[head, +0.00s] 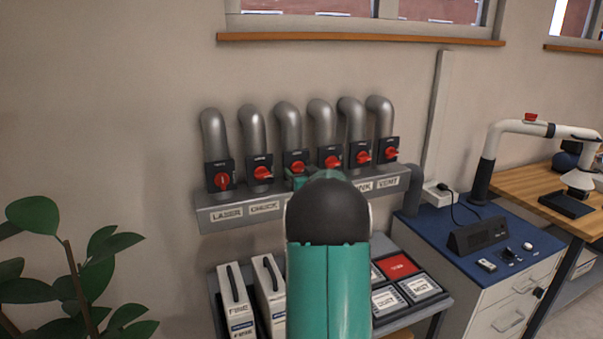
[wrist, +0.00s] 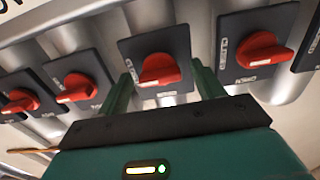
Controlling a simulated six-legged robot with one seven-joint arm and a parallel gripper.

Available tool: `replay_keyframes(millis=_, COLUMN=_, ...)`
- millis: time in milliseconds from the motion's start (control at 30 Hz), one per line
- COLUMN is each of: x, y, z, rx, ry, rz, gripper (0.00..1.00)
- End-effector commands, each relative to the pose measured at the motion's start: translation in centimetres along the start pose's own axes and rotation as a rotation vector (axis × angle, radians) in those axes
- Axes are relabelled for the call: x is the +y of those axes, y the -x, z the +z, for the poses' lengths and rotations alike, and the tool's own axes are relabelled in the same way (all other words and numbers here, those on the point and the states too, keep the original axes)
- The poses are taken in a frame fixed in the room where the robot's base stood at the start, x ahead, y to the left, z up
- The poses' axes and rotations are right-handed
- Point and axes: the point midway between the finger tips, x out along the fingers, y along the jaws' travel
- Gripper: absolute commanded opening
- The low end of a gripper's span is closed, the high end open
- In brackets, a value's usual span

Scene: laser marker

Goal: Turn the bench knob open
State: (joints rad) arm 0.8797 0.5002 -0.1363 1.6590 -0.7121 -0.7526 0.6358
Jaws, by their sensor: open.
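A row of red rotary knobs on dark square plates sits on the wall, each below a grey pipe. In the head view my gripper (head: 304,179) is at the middle of the row, near the third knob (head: 296,167) and the fourth knob (head: 332,162). In the wrist view one red knob (wrist: 158,70) lies between the two green fingers of my open gripper (wrist: 163,84). I see gaps beside it; contact cannot be told. Its handle lies roughly sideways. My arm hides the middle labels, so I cannot read which knob is the bench one.
Neighbouring knobs flank it in the wrist view, one to the left (wrist: 78,88) and one to the right (wrist: 256,50). A grey label rail (head: 240,222) runs below. A plant (head: 70,270) and a blue-topped cabinet (head: 450,222) flank the area.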

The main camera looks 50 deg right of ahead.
Motion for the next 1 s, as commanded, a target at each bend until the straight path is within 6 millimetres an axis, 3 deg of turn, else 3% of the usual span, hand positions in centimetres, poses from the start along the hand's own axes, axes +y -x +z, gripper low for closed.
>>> replay_keyframes(millis=167, x=-0.01, y=-0.02, z=-0.03, rx=0.0, ry=0.0, rz=0.0, gripper=0.67)
replay_keyframes(millis=400, x=0.04, y=0.05, z=-0.04, rx=0.0, ry=0.001, rz=0.0, gripper=0.22)
replay_keyframes(millis=767, x=0.03, y=0.07, z=-0.06, rx=0.001, ry=0.041, rz=0.0, gripper=0.23)
replay_keyframes(millis=1000, x=0.02, y=0.07, z=-0.07, rx=0.001, ry=0.169, rz=0.0, gripper=0.23)
